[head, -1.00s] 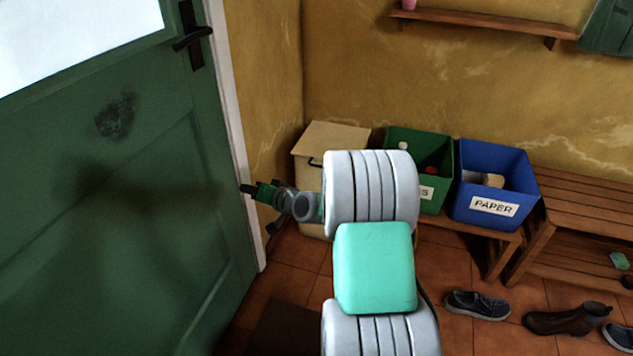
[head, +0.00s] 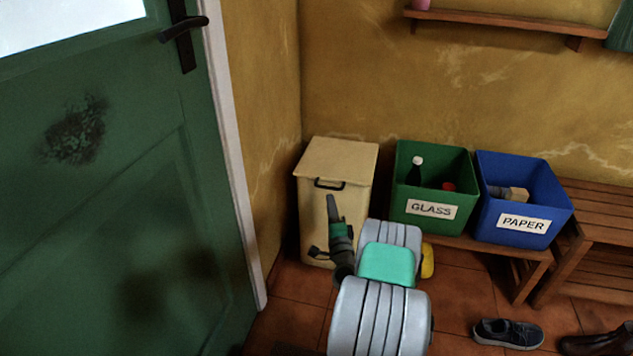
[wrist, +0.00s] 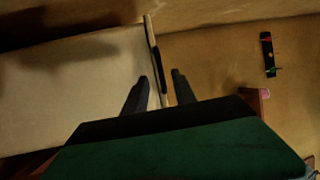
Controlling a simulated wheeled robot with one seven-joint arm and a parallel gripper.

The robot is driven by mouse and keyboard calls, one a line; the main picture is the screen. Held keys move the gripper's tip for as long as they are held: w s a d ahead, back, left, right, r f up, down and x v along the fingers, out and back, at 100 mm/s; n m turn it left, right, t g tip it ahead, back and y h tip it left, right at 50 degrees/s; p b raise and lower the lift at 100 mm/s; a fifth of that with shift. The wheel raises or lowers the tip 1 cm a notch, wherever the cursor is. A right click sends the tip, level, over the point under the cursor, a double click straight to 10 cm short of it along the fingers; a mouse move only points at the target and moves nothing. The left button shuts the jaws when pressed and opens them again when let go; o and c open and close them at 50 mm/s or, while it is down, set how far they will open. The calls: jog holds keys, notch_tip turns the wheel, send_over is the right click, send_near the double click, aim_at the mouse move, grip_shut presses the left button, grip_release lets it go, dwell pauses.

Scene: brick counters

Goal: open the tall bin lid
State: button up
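The tall cream bin (head: 322,228) stands in the corner between the green door and the ochre wall. Its lid (head: 338,158) is shut, with a dark bar handle (head: 329,184) at the front edge. My gripper (head: 331,197) points up in front of the bin, just below the handle in the head view. In the wrist view my gripper (wrist: 160,76) has its two dark fingers apart, with nothing held. A dark strip, apparently the handle (wrist: 159,68), shows between and beyond the fingertips beside a pale bin surface (wrist: 80,85). Contact cannot be told.
A green GLASS crate (head: 460,190) and a blue PAPER crate (head: 545,190) stand right of the bin on a low wooden bench (head: 515,255). The green door (head: 90,220) is at left. A shoe (head: 508,333) lies on the tiled floor.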

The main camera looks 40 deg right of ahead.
aim_at(327, 188)
jog(key=x, duration=0.8)
jog(key=shift+d, duration=0.1)
grip_shut()
dwell(1.2)
